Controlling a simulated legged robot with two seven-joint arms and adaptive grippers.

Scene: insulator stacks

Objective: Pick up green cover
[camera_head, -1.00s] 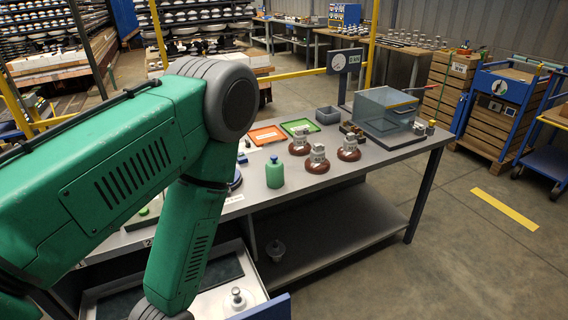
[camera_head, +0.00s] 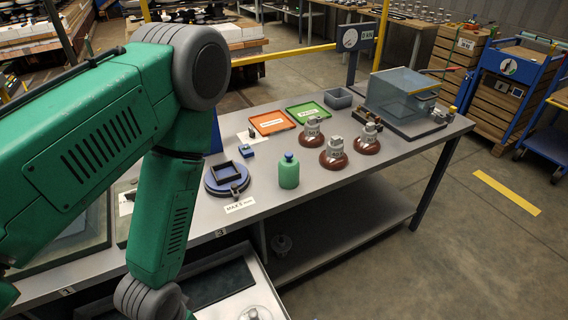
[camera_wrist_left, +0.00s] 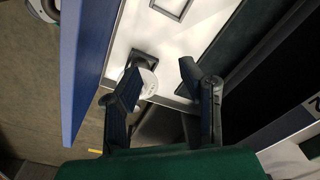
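No thing is plainly a green cover. The green items I see in the head view are a green bottle-shaped piece with a blue cap (camera_head: 289,172), upright on the table, and a flat green-bordered tray (camera_head: 325,107) farther back. My left arm crosses the left of the head view, but its gripper is below the frame. In the left wrist view my left gripper (camera_wrist_left: 160,78) is open, its fingers apart. My right gripper is in neither view.
The table (camera_head: 400,153) carries several things: brown insulators (camera_head: 334,158), an orange tray (camera_head: 272,123), a round blue fixture (camera_head: 227,181) and a clear box (camera_head: 395,93). The open drawer (camera_head: 275,294) juts from the front. The table's front right is clear.

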